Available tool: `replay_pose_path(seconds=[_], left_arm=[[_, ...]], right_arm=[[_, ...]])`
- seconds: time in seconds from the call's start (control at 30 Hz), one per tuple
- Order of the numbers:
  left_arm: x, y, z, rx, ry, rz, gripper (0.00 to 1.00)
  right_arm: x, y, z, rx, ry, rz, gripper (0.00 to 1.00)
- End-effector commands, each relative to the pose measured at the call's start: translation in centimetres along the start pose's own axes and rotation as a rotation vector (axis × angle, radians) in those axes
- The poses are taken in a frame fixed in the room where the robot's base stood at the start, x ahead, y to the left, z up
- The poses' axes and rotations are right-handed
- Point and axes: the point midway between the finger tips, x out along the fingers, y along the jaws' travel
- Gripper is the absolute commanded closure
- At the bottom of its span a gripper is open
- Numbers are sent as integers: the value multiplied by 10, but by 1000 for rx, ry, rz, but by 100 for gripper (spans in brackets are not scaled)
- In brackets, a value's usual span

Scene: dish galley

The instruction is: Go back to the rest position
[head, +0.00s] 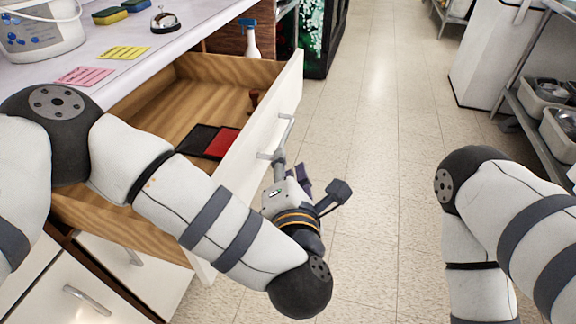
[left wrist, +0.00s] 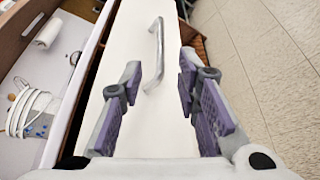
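My left arm reaches over the open wooden drawer (head: 208,85), and its gripper (head: 305,185) hangs outside the white drawer front (head: 285,100). In the left wrist view this gripper (left wrist: 162,85) is open, its purple-padded fingers spread apart. The metal drawer handle (left wrist: 158,50) shows between and beyond the fingers, with nothing gripped. The handle also shows in the head view (head: 288,130), partly behind the gripper. My right arm comes in at the right over the floor, and its gripper is out of view.
The drawer holds a black and red ink pad (head: 222,142) and a dark red stamp (head: 253,98). The counter (head: 130,70) carries a bucket (head: 40,35), notes, sponges and a bell (head: 165,20). A spray bottle (head: 251,42) stands behind the drawer. A rack (head: 530,120) stands right; the floor (head: 380,120) between is clear.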

Motion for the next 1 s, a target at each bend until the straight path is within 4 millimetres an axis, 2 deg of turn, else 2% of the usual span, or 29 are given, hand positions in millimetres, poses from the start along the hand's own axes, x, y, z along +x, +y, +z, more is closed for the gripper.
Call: replay_pose_path(seconds=[0.37,0.47,0.57,0.63,0.73,0.77,0.8,0.9,1.0], left_arm=[[0,-1,0,4,-1,-3,70],[-7,-20,-13,136,-28,-80,70],[-35,-71,-57,484,-109,-300,70],[-70,-107,-104,759,-190,-497,70],[-130,-138,-177,1085,-317,-775,70],[-151,-143,-199,1168,-360,-858,70],[-179,-145,-227,1266,-419,-969,70],[-249,-138,-287,1446,-572,-1227,70],[-306,-122,-327,1535,-708,-1431,70]], right_arm=[[0,0,0,0,0,0,60],[-6,0,-2,0,12,-1,60],[-18,0,-6,1,42,-2,60],[-28,-1,-10,1,65,-3,60],[-39,-1,-15,2,95,-5,60],[-43,-1,-16,2,104,-5,60],[-47,-1,-18,2,115,-6,60],[-56,-1,-22,2,141,-7,60],[-63,-2,-25,3,159,-8,60]])
